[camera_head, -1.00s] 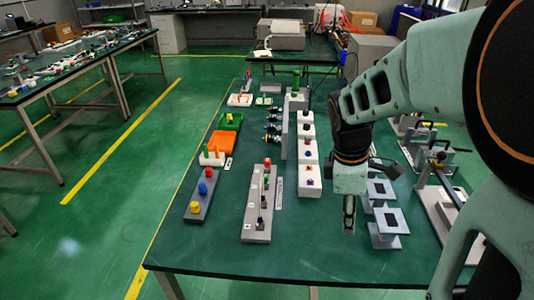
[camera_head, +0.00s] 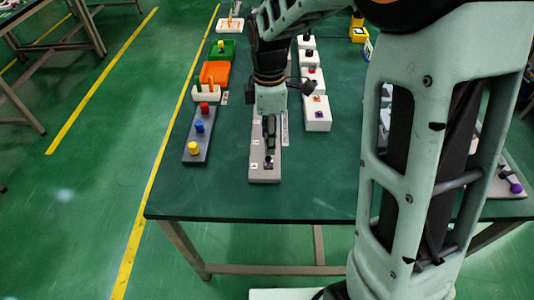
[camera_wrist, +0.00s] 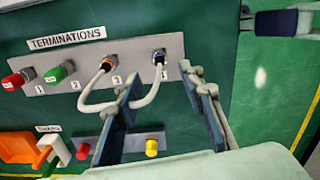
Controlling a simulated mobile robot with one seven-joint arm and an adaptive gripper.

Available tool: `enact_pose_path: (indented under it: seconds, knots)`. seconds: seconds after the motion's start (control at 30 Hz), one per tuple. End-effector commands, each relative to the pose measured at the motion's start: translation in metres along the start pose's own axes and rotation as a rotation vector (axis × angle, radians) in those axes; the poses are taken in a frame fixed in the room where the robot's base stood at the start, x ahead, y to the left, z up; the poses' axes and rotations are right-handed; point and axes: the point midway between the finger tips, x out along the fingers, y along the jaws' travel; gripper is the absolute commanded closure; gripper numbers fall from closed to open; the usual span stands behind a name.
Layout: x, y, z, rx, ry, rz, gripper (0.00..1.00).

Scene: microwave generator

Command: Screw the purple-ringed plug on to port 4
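The grey terminations plate (camera_head: 265,176) lies on the green table and also shows in the wrist view (camera_wrist: 205,88). In the wrist view a red plug (camera_wrist: 18,79) is at port 1 and a green plug (camera_wrist: 58,73) at port 2. An orange-ringed cable end (camera_wrist: 106,65) is at port 3. The purple-ringed plug (camera_wrist: 159,56) stands at port 4, with a white cable (camera_wrist: 146,101) looping between the two; how tightly it is seated I cannot tell. My gripper (camera_wrist: 160,85) is open, its fingers apart below port 4, the left finger overlapping the cable.
A grey block (camera_head: 187,156) with red, blue and yellow knobs lies left of the plate. Orange (camera_head: 215,72) and green (camera_head: 223,56) trays are farther back. White boxes (camera_head: 318,126) with coloured connectors stand to the right. The table front is clear.

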Motion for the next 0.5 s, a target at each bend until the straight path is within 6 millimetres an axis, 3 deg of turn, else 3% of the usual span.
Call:
enact_pose_path:
  seconds: [0.2,0.5]
  knots:
    - [0.044,-0.001,0.0,0.0,-0.001,-0.004,0.64]
    - [0.072,0.0,0.0,0.001,0.0,0.0,0.64]
